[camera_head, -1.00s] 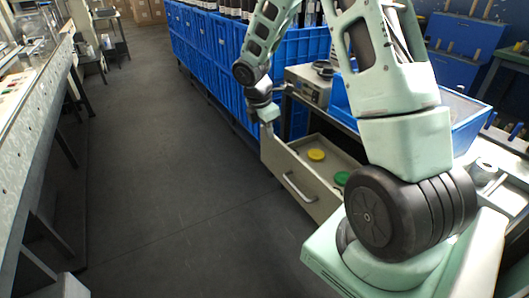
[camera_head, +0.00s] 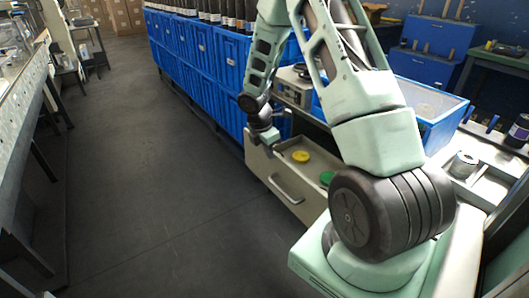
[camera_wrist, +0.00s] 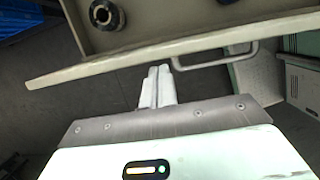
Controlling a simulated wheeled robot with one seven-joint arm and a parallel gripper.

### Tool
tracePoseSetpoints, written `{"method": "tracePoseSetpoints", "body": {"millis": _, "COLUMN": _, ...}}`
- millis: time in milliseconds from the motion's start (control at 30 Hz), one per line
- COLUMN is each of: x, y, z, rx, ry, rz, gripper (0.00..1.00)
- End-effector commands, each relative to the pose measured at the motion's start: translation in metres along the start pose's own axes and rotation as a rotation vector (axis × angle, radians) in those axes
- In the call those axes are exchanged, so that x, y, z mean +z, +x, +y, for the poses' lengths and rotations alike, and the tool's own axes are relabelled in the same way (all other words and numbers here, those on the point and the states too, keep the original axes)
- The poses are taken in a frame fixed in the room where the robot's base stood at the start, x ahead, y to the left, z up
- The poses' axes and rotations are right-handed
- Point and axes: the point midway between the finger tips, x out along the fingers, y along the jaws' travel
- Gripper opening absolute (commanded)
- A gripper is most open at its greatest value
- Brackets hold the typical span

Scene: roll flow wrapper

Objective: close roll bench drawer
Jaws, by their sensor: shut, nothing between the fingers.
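The roll bench drawer (camera_head: 282,186) is pulled out from the bench, with a grey front and a bar handle. In the wrist view its front panel (camera_wrist: 130,60) runs across the upper part, and the handle (camera_wrist: 215,62) is right of my fingers. My gripper (camera_wrist: 158,72) is shut and empty, with its fingertips just outside the drawer front; I cannot tell if they touch it. In the head view my gripper (camera_head: 266,143) is at the drawer's far front corner. A yellow disc (camera_head: 301,156) and a green disc (camera_head: 326,178) lie inside the drawer.
Blue crates (camera_head: 205,62) holding dark bottles stand in a row behind the drawer. A blue bin (camera_head: 425,112) sits on the bench top. A metal workbench (camera_head: 22,105) lines the left side. The dark floor (camera_head: 130,170) between is clear.

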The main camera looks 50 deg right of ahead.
Motion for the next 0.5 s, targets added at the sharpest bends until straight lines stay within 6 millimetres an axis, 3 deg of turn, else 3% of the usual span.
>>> {"method": "tracePoseSetpoints", "body": {"millis": 300, "x": 0.001, "y": 0.0, "z": 0.0, "rx": -0.001, "ry": 0.001, "rz": 0.0, "gripper": 0.0}}
{"method": "tracePoseSetpoints", "body": {"millis": 500, "x": 0.019, "y": 0.001, "z": -0.001, "rx": -0.002, "ry": 0.003, "rz": -0.002, "gripper": 0.0}}
